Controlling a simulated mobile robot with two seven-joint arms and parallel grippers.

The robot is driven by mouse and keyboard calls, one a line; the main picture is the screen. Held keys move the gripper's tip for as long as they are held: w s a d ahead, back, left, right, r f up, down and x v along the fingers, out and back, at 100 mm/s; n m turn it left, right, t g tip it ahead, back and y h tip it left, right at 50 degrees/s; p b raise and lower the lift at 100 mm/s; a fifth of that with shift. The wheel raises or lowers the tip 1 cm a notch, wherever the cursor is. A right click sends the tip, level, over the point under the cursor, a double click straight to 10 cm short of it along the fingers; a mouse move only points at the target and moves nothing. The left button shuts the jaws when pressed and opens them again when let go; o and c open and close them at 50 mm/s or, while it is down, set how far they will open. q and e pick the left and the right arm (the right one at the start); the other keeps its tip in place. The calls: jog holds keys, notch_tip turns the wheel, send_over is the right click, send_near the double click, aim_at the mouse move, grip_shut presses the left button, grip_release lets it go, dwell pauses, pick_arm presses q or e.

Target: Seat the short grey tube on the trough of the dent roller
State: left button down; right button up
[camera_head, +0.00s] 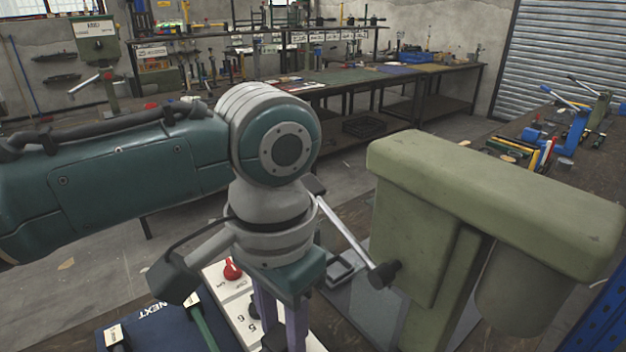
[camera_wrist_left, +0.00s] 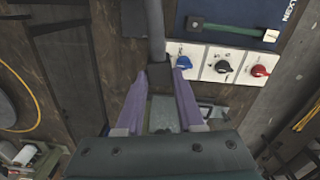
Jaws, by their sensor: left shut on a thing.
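My left gripper (camera_head: 283,325) points down beside the green press, its purple fingers partly cut off by the lower frame edge. In the left wrist view the gripper (camera_wrist_left: 160,100) is shut on a dark block at the near end of a grey tube (camera_wrist_left: 155,30), which I take for the short grey tube. The tube runs up out of that frame, so its far end is hidden. In the head view the tube is not clearly visible. I cannot tell which machine is the dent roller, and no trough is clearly visible.
A large green press (camera_head: 480,190) with a lever (camera_head: 345,238) stands close right of my gripper. Blue lever tools (camera_head: 570,135) stand on the right bench.

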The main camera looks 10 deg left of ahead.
pick_arm(q)
jog(key=s+f+m+b, duration=0.1)
jog(key=s+f+b, duration=0.1)
jog(key=f, duration=0.4)
jog(key=s+f+m+b, duration=0.1)
jog(key=s+f+b, duration=0.1)
jog(key=f+b, duration=0.2)
notch_tip(320, 180, down, 3)
jog(key=shift+s+d+r, duration=0.15)
jog(key=shift+d+r, duration=0.05)
jog(key=shift+d, duration=0.2)
jog(key=shift+r, duration=0.1)
jog(key=shift+f+b, duration=2.5)
jog(key=shift+f, duration=1.25)
jog(key=shift+f+b, duration=0.5)
jog(key=shift+f, duration=0.2)
jog(key=shift+c, duration=2.2)
grip_release()
